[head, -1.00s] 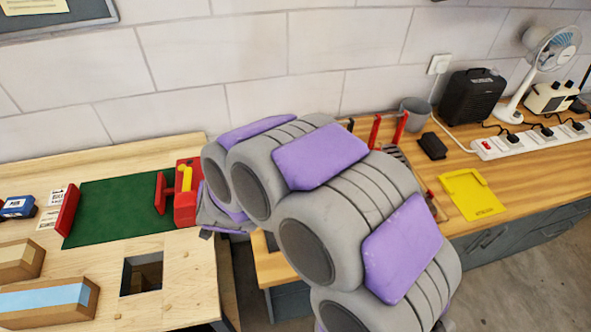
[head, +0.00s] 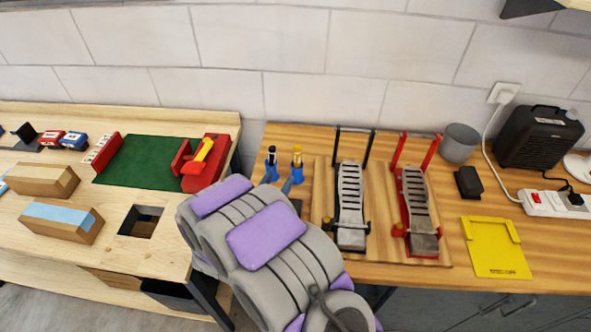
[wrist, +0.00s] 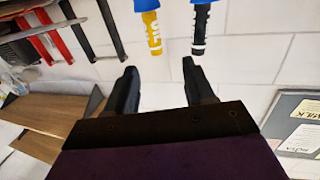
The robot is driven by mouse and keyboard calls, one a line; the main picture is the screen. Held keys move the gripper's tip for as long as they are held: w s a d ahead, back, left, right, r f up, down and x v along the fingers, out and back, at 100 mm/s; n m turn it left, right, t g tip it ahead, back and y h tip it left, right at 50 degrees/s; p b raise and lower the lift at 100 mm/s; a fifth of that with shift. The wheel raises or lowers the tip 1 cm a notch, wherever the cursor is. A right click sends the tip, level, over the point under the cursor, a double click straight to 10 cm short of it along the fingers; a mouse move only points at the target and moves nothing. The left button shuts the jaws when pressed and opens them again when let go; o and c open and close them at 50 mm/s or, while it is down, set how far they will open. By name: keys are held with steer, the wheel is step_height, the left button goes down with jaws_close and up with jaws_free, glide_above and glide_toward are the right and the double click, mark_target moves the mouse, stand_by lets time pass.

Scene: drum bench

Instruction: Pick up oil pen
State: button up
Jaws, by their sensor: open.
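Two pen-like tools stand upright side by side on the right bench near the wall: a yellow one (head: 297,158) and a black one (head: 271,158), each in a blue base. In the wrist view, the yellow one (wrist: 153,35) has white markings, and the black one (wrist: 200,30) has white marks. Which is the oil pen I cannot tell for sure. My gripper (wrist: 158,68) is open and empty, its fingertips short of both tools. In the head view my arm mostly hides the gripper.
Two pedals, one black (head: 350,195) and one red-framed (head: 415,205), stand right of the tools. A yellow tray (head: 497,265), grey cup (head: 460,142) and black box (head: 468,182) lie further right. A red vise (head: 205,165) stands on the left bench.

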mark_target(295, 155)
steer(key=x, duration=0.4)
steer(key=d+b+x, duration=0.1)
steer(key=x, duration=0.3)
steer(key=shift+d, duration=0.2)
steer(key=b+x, duration=0.1)
steer(key=x, duration=0.5)
steer(key=shift+s, duration=0.1)
steer(key=shift+w+a, duration=0.25)
steer(key=shift+a, duration=0.1)
steer(key=c, duration=0.3)
steer(key=shift+d+r, duration=0.1)
steer(key=shift+d, duration=0.2)
steer(key=c, duration=0.4)
